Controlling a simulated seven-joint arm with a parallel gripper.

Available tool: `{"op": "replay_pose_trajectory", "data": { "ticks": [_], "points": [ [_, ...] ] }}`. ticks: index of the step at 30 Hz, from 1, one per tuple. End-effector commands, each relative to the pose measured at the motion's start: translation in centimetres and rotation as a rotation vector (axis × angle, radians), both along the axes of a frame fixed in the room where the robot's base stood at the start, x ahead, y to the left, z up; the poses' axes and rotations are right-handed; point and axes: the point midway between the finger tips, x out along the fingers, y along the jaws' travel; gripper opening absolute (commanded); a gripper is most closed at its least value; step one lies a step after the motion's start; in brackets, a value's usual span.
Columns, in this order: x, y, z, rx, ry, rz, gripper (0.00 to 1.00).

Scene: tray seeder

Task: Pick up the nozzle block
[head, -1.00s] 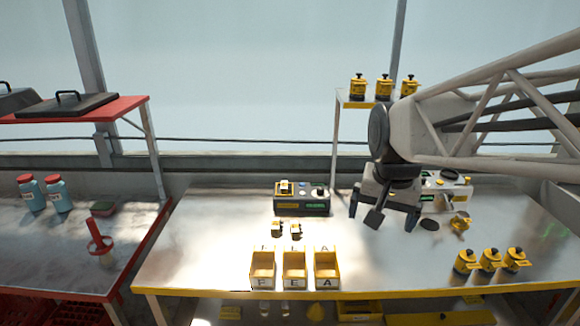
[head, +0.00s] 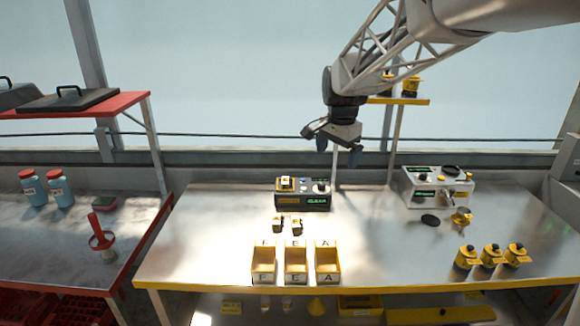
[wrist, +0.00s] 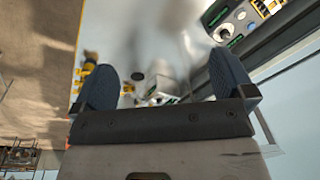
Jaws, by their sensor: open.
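Two small yellow, white and black blocks (head: 287,225) stand side by side on the table. A similar block (head: 286,184) sits on top of the grey-black box device (head: 302,202) behind them. I cannot tell which of these is the nozzle block. My gripper (head: 338,152) is open and empty, raised above and behind the box device, to its right. In the wrist view its two dark fingers (wrist: 165,82) are spread apart with nothing between them. The box device shows at the upper right of that view (wrist: 228,22).
Three yellow bins (head: 295,280) marked F, E and A stand at the table's front edge. A white machine (head: 436,188) stands at the back right, with several yellow-black canisters (head: 490,259) in front. A shelf post rises behind my gripper.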

Motion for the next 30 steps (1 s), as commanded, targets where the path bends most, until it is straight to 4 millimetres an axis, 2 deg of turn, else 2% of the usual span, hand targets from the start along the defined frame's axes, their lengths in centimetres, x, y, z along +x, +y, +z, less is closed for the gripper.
{"op": "replay_pose_trajectory", "data": {
  "ticks": [3, 17, 30],
  "points": [
    [3.0, 0.9, -0.9, 0.006, 0.011, -0.054, 1.0],
    [13.6, 4.7, -4.8, 0.025, 0.044, -0.274, 1.0],
    [22.8, 8.7, -10.6, 0.035, 0.075, -0.486, 1.0]
  ]
}}
